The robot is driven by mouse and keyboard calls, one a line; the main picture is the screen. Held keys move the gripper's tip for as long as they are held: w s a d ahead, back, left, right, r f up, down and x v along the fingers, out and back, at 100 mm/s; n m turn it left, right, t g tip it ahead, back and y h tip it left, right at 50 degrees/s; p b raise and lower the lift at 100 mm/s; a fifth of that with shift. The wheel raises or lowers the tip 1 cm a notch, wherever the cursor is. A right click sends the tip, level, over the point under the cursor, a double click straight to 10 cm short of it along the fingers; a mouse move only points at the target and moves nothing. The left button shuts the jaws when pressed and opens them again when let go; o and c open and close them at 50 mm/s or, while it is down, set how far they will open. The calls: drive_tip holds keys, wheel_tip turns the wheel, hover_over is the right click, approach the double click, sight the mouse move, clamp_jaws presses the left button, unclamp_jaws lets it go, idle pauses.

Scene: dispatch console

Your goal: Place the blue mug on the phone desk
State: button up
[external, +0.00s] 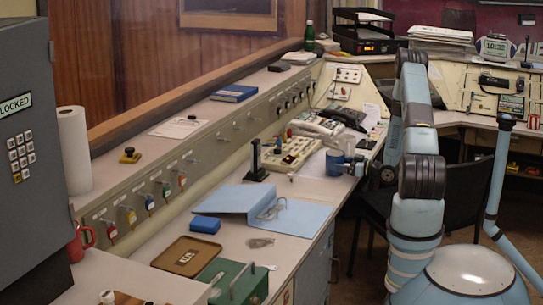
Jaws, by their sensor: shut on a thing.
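The blue mug (335,161) is upright at the right edge of the phone desk (315,185), near the telephones. My gripper (352,167) reaches in from the right and is shut on the mug's right side. My arm comes over from the base at the right and hides part of the desk's far right. From this view I cannot tell whether the mug touches the desktop or hangs just above it.
Telephones (317,124), a switch panel (291,152) and a black microphone stand (257,163) stand near the mug. An open blue binder (222,198) lies nearer. A dark chair (466,190) stands behind my arm. A bare strip lies left of the mug.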

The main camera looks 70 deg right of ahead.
drive_tip(key=o, duration=1.2)
drive_tip(key=shift+c, duration=0.2)
drive_tip(key=s, duration=1.2)
